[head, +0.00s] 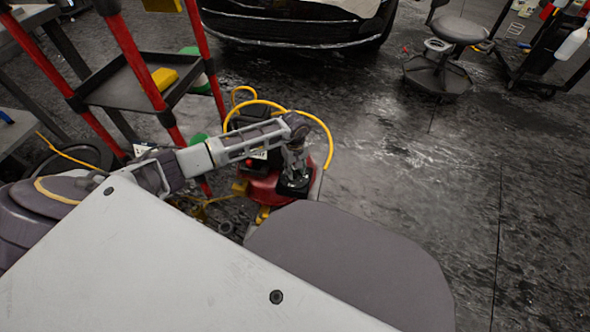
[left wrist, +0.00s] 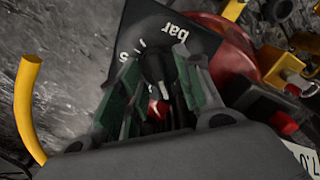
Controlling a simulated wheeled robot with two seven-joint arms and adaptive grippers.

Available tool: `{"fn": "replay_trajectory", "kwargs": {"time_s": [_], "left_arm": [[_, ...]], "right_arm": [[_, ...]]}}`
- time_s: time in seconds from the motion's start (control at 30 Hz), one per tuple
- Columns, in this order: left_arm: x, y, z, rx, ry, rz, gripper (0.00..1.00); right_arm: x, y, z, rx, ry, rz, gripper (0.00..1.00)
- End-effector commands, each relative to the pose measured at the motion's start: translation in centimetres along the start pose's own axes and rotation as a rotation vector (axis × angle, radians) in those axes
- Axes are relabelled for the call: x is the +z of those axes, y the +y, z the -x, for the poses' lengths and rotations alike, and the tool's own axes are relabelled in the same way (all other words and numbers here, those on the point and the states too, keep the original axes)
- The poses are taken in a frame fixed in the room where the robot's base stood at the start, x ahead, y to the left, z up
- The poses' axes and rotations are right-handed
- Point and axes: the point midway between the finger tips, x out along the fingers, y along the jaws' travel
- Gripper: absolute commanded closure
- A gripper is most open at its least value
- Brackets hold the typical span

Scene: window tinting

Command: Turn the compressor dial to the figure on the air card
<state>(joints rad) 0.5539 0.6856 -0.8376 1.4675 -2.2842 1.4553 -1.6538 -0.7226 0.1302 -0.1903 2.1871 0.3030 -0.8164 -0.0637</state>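The red compressor (head: 264,187) stands on the floor, partly hidden behind my left arm. Its dial plate (left wrist: 181,33) is black, with white "bar" lettering and tick marks; most of its figures are covered. The dark dial knob (left wrist: 157,67) lies between the fingertips of my left gripper (left wrist: 156,58). The fingers are on both sides of it; I cannot tell whether they press on it. In the head view the left gripper (head: 294,178) points down at the compressor's top. A white card (left wrist: 305,157) reading "7.0" is cut off at the picture edge. My right gripper is out of view.
A yellow hose (head: 329,150) loops around the compressor, and part of it (left wrist: 27,100) shows in the wrist view. A red-posted cart (head: 125,92) with a yellow block stands at left. A stool (head: 457,32) and car (head: 290,22) are behind. Floor at right is clear.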

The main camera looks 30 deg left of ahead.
Motion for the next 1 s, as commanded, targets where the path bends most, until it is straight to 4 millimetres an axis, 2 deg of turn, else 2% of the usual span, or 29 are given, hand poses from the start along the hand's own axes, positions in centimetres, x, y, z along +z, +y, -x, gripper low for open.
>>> {"fn": "replay_trajectory", "kwargs": {"time_s": [0.17, 0.47, 1.0], "left_arm": [[-0.01, 0.00, 0.03, 0.000, 0.000, 0.000, 0.65], [-0.01, 0.00, 0.04, 0.000, 0.000, 0.000, 1.00], [-0.07, -0.01, 0.14, 0.000, 0.000, 0.065, 1.00]], "right_arm": [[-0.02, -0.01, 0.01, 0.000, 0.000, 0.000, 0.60], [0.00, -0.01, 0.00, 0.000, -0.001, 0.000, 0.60], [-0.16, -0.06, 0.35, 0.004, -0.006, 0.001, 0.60]]}}
